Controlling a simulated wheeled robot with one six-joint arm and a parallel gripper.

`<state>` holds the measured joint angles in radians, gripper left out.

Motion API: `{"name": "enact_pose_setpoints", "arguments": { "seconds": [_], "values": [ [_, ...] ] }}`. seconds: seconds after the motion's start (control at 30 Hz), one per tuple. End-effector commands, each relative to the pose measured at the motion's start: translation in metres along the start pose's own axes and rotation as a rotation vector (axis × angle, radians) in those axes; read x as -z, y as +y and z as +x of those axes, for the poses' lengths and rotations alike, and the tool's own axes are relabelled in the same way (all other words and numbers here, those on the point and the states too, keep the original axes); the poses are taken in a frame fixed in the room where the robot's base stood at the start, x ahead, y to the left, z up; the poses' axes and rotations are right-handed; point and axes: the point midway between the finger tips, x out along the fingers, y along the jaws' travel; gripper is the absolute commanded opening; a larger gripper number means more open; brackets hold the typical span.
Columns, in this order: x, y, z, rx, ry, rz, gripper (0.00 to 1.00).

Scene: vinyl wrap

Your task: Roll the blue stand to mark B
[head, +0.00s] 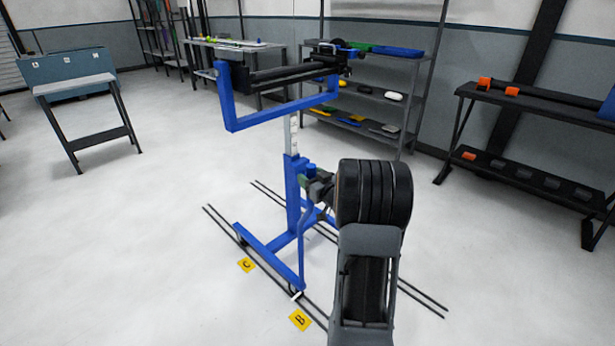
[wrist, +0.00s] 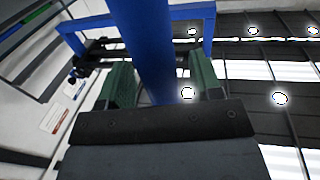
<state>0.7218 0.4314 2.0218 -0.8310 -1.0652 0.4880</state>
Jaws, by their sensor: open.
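The blue stand (head: 292,190) is upright on the floor rails, with a U-shaped blue cradle on top. Its near foot lies along the rails between yellow mark C (head: 246,265) and yellow mark B (head: 300,320). A small white pointer (head: 296,296) at the foot's near end is just short of B. My gripper (head: 312,184) is at the stand's mid-height, partly hidden by my arm. In the wrist view, my gripper (wrist: 162,85) is open, with one green finger on each side of a blue upright (wrist: 150,45). I cannot tell whether either finger touches it.
Two pairs of dark floor rails (head: 222,221) run under the stand. A grey shelf unit (head: 350,90) stands behind, a black rack (head: 525,140) at right and a workbench (head: 85,110) at left. The floor at left is clear. My arm covers the rails at front right.

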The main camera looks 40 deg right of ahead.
Motion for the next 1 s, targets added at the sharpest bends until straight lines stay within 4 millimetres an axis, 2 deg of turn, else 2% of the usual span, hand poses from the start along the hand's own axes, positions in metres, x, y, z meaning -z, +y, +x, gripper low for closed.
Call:
{"name": "enact_pose_setpoints", "arguments": {
  "seconds": [0.2, 0.57, 1.0],
  "values": [
    [0.000, -0.001, 0.017, 0.001, 0.000, 0.000, 0.59],
    [0.000, -0.001, 0.020, 0.001, -0.001, 0.001, 0.59],
    [0.000, -0.001, 0.020, 0.001, -0.001, 0.000, 0.19]
  ]
}}
